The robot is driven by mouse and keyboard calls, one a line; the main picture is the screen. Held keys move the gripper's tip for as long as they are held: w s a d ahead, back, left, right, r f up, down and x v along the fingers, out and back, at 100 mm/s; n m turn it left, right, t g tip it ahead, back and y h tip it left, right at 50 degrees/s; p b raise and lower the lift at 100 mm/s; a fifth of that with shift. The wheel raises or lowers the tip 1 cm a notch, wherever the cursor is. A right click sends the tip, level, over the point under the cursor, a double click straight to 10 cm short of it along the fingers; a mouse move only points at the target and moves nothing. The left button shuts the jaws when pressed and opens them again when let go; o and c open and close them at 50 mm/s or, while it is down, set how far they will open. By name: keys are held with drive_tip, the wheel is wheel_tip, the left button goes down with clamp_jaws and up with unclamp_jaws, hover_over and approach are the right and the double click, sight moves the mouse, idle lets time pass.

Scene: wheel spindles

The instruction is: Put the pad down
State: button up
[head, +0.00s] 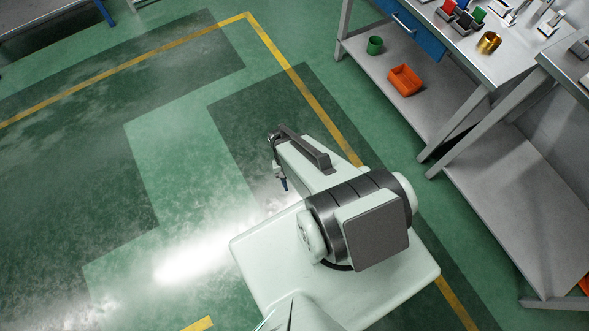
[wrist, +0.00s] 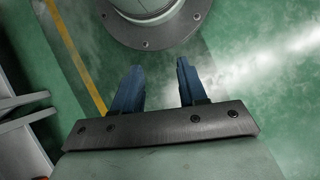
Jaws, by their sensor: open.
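My gripper (wrist: 158,66) is open in the wrist view, its two blue fingers apart with nothing between them. Green floor and part of my own base show beyond the fingers. In the head view a blue fingertip of my gripper (head: 283,184) shows over the floor, well left of the workbench; the rest of it is mostly hidden by my arm. I cannot pick out a pad for certain in either view.
A metal workbench (head: 510,62) at upper right holds small red, green and black pieces (head: 461,17) and a gold cylinder (head: 488,42). Its lower shelf (head: 440,117) carries a green cup (head: 375,45) and an orange bin (head: 404,80). Open floor (head: 190,170) lies left.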

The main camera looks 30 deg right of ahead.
drive_tip(key=s+a+n, duration=0.3)
drive_tip(key=s, duration=0.5)
drive_tip(key=shift+a+n+g+h, duration=0.15)
drive_tip(key=shift+n+g+h, duration=0.25)
